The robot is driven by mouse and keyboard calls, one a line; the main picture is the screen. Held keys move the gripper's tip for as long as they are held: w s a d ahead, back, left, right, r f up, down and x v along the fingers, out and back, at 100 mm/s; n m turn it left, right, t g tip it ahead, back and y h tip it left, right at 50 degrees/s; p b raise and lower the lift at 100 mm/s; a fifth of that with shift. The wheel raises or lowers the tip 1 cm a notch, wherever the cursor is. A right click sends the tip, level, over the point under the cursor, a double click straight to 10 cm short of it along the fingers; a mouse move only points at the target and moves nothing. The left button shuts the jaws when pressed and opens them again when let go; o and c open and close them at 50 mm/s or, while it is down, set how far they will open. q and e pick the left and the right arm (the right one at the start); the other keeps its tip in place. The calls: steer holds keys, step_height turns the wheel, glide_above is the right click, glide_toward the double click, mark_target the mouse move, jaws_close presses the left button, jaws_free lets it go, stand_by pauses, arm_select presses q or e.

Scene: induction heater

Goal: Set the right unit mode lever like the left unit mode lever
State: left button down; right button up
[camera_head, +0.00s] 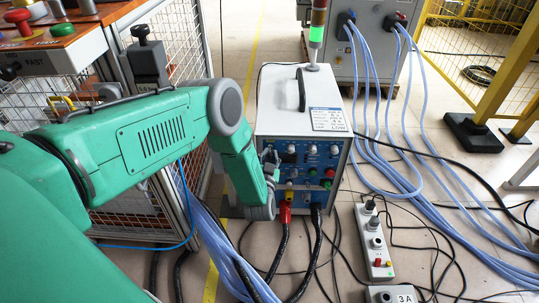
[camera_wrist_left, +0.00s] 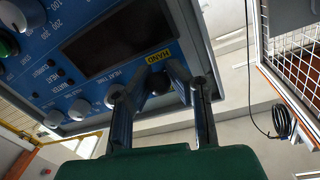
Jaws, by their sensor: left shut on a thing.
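A white unit (camera_head: 290,105) with a blue front panel stands in the middle of the head view, a green lamp on top. My left gripper (camera_head: 270,165) is at the left side of its panel. In the left wrist view the gripper (camera_wrist_left: 160,84) is shut on a small dark lever (camera_wrist_left: 157,84), mostly hidden between the fingers, just below a yellow label (camera_wrist_left: 158,57). The lever's exact setting cannot be told. Round knobs (camera_wrist_left: 79,109) and a dark display (camera_wrist_left: 115,40) show beside it. I cannot tell which lever is the left unit's. My right gripper is not in view.
A control desk (camera_head: 60,45) with red and green buttons and a mesh fence (camera_head: 150,85) are at the left. Blue hoses (camera_head: 385,130) and black cables cover much of the floor. A grey button box (camera_head: 374,240) lies at the right. A grey cabinet (camera_head: 365,50) stands behind.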

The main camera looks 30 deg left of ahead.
arm_select(q)
steer(key=shift+d+r+g+p, duration=0.15)
steer(key=shift+r+g+p, duration=0.1)
steer(key=shift+g+p, duration=0.35)
steer(key=r+g+h+p, duration=0.1)
steer(key=g+h+p, duration=0.1)
steer(key=p, duration=0.3)
steer(key=shift+r+g, duration=0.2)
steer(key=shift+g, duration=0.4)
steer(key=shift+r+g+h+p, duration=0.2)
steer(key=shift+g+h+p, duration=0.5)
steer(key=shift+g+p, duration=0.35)
steer(key=shift+r+g+h+p, duration=0.15)
steer(key=shift+g+h+p, duration=0.4)
steer(key=shift+g, duration=0.4)
steer(key=c, duration=1.4)
jaws_free()
steer(key=shift+w, duration=0.1)
steer(key=shift+n, duration=0.3)
